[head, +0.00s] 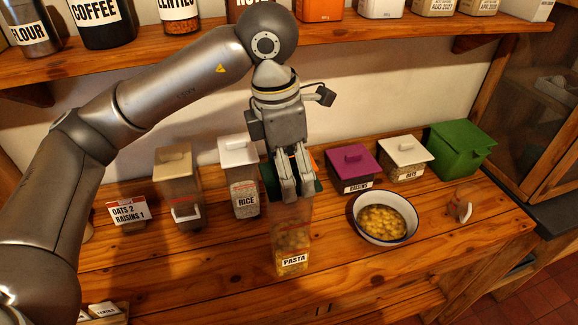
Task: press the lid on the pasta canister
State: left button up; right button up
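The clear pasta canister (292,244) stands upright on the wooden counter, with pasta inside and a PASTA label on its front. A dark green lid (267,182) shows on both sides of my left gripper, at the top of the canister. I cannot tell whether it is seated on the rim or held just above it. My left gripper (296,192) points down over the lid, its fingers close together. They hide the lid's middle and any handle, so their grip on it cannot be made out. My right gripper is not in view.
The rice canister (244,197) stands close to the left, and a scoop bin (178,185) farther left. A bowl of pasta (384,212), a purple raisins box (353,165), an oats box (403,158) and a green bin (461,148) are to the right. The upper shelf (370,29) holds jars.

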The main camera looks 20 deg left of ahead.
pick_arm(q)
jog(key=shift+f+b, duration=0.1)
jog(key=shift+b, duration=0.25)
dwell(0.6)
jog(key=shift+f+b, duration=0.25)
jog(key=shift+b, duration=0.45)
dwell(0.7)
dwell(0.3)
jog(key=o, duration=0.8)
jog(key=shift+r+p, duration=2.05)
jog(key=shift+r, duration=1.5)
